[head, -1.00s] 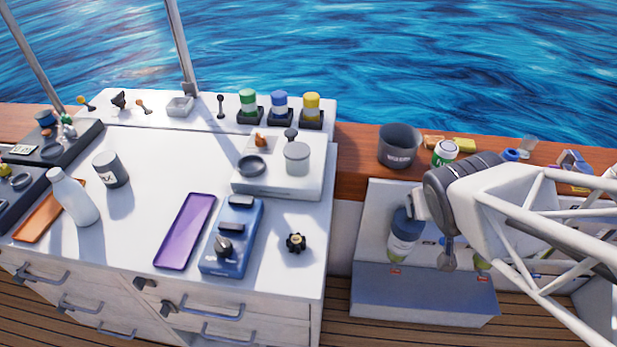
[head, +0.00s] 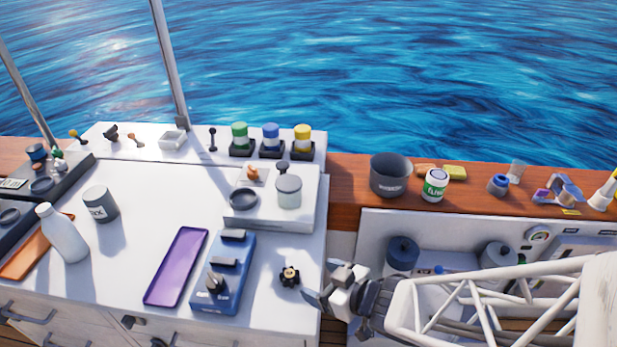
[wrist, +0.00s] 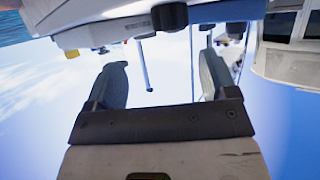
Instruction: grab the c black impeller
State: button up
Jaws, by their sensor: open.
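A small black impeller (head: 290,276) with a pale brassy centre lies on the white counter, near its right edge and right of the blue device. My gripper (head: 322,284) is just right of the impeller, by the counter's right edge, and does not touch it. In the wrist view my gripper (wrist: 160,64) has its two fingers wide apart with nothing between them. A black knobbed shape that looks like the impeller (wrist: 170,17) shows at the top there, beyond the fingertips.
The blue device (head: 224,272) and a purple tray (head: 176,267) lie left of the impeller. A white raised block (head: 270,214) with a grey jar (head: 288,191) stands behind it. A dark pot (head: 391,175) stands on the wooden ledge.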

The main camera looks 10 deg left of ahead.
aim_at(294, 276)
jog(key=shift+s+a+f+g+y, duration=0.2)
jog(key=shift+s+a+g+y, duration=0.1)
jog(key=shift+s+a+y, duration=0.15)
jog(key=shift+d, duration=0.1)
jog(key=shift+x, duration=1.3)
jog(key=shift+x, duration=2.55)
jog(key=shift+f, duration=0.1)
jog(key=shift+c, duration=0.4)
jog(key=c, duration=0.9)
